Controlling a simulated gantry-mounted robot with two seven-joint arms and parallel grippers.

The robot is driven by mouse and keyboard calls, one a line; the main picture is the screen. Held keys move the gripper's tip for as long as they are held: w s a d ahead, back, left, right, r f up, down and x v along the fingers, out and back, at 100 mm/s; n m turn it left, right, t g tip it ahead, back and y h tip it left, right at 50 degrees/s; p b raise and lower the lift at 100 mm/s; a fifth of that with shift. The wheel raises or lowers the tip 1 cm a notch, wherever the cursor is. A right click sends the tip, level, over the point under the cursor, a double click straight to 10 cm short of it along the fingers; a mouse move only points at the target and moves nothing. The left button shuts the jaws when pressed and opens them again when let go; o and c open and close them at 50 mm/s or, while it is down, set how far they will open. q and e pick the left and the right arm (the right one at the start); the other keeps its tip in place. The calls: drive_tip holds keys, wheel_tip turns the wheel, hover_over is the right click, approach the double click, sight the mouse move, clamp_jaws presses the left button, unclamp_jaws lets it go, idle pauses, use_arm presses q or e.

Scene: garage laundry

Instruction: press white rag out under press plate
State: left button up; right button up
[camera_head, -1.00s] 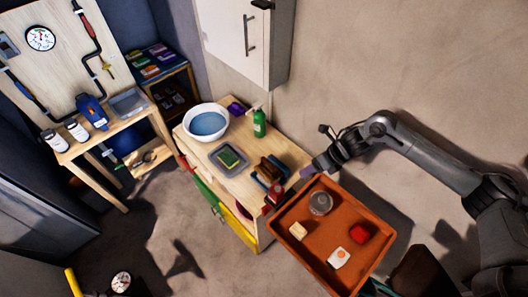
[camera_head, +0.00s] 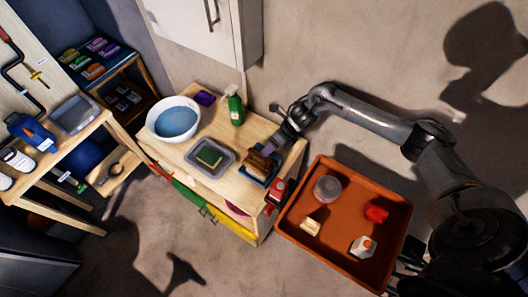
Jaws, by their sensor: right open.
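My right gripper (camera_head: 271,150) is open at the right end of the wooden cabinet top (camera_head: 222,141). It is close above a brown block-like thing (camera_head: 259,163) in a blue tray (camera_head: 270,178). I cannot tell whether it touches the brown thing, or whether that thing is the press plate. No white rag can be made out for certain. A small cream-coloured thing (camera_head: 312,226) lies in the orange-brown tray (camera_head: 336,250), too small to identify. My left gripper is not in view.
On the cabinet top stand a white basin of water (camera_head: 174,120), a grey tray (camera_head: 226,166) with a green-and-yellow sponge (camera_head: 209,155), and a green spray bottle (camera_head: 235,106). A red bottle (camera_head: 277,190) is at its right edge. A wall cabinet (camera_head: 205,25) hangs above.

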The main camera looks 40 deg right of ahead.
drive_tip(key=shift+x, duration=2.4)
clamp_jaws()
